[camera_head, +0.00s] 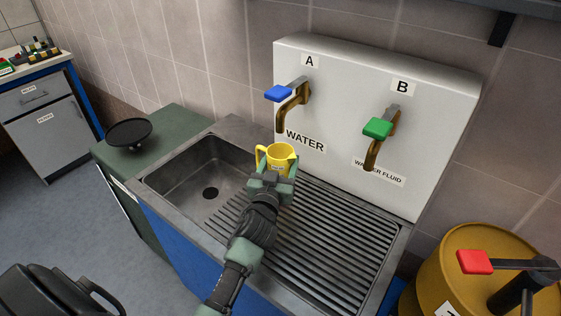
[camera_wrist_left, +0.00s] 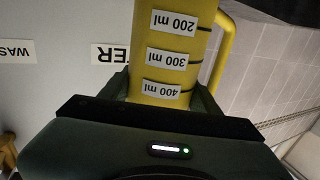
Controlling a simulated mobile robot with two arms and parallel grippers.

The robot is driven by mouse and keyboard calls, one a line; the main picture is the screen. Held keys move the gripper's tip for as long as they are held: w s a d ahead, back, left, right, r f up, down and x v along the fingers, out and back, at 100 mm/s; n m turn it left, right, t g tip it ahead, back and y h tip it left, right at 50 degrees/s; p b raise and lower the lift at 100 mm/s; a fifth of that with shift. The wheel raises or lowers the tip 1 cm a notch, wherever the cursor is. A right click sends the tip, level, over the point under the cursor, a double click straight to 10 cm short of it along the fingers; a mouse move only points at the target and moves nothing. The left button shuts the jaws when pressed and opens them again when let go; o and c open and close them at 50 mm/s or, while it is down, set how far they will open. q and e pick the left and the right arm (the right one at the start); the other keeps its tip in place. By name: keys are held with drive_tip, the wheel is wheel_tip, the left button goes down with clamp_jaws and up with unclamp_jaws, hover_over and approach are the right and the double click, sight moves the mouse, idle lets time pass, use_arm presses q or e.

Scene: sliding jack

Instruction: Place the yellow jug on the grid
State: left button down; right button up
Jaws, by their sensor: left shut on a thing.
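The yellow jug (camera_head: 280,156) is held upright by my left gripper (camera_head: 272,178), with its handle to the left. It is at the boundary between the sink basin and the ribbed drain grid, near tap A. The left wrist view shows the jug (camera_wrist_left: 172,50) close up, between the fingers, with volume labels upside down. The grid (camera_head: 325,235) fills the right part of the metal sink unit and is bare apart from my arm over it. I cannot tell whether the jug's base touches anything. My right gripper is not in view.
Tap A with a blue handle (camera_head: 278,93) and tap B with a green handle (camera_head: 377,128) jut from the white panel (camera_head: 345,85). The empty sink basin (camera_head: 190,175) is left of the grid. A yellow barrel (camera_head: 450,265) with a red-handled valve (camera_head: 474,262) stands at right.

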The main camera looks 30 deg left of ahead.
use_arm(q)
drive_tip(key=shift+f, duration=0.15)
drive_tip(key=shift+c, duration=1.8)
unclamp_jaws()
drive_tip(key=b+v, duration=0.2)
drive_tip(key=v, duration=1)
